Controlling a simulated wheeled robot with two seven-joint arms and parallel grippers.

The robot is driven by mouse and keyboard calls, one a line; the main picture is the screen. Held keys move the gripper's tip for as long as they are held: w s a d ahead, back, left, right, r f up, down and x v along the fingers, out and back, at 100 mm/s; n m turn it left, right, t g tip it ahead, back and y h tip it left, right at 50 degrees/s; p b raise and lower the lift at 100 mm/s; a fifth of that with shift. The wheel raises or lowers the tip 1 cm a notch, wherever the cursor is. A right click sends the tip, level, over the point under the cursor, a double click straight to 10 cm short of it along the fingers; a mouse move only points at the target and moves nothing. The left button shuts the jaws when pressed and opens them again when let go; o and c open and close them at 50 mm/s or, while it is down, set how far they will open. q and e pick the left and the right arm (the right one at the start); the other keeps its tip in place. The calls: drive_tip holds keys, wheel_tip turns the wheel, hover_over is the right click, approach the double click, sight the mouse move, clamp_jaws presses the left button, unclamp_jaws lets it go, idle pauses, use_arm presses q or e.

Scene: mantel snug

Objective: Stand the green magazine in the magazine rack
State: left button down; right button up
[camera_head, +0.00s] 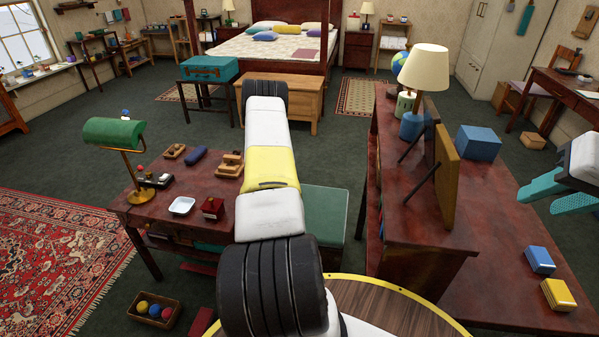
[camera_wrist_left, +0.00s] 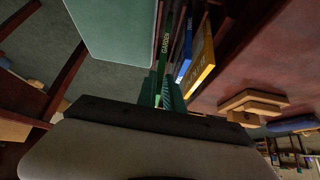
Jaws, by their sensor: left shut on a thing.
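My left gripper (camera_wrist_left: 163,92) is shut on the green magazine (camera_wrist_left: 166,45), whose narrow edge reads "GARDEN" in the left wrist view. The magazine is held edge-on, beside a blue magazine or book (camera_wrist_left: 185,58) and a yellow one (camera_wrist_left: 203,62) set against dark red wood. I cannot tell whether that dark wood is the magazine rack, or whether the green magazine touches it. In the head view my left arm hides its gripper and the magazine.
A dark red desk (camera_head: 150,212) carries a green lamp (camera_head: 115,132), a white dish (camera_head: 182,206) and small items. A green-topped bench (camera_head: 326,214) stands close beside it. A tall dark red cabinet (camera_head: 420,218) is on the right. A ball box (camera_head: 154,309) lies on the floor.

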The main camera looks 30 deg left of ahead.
use_arm(q)
drive_tip(key=shift+f, duration=1)
drive_tip(key=shift+f, duration=0.5)
drive_tip(key=c, duration=1.5)
unclamp_jaws()
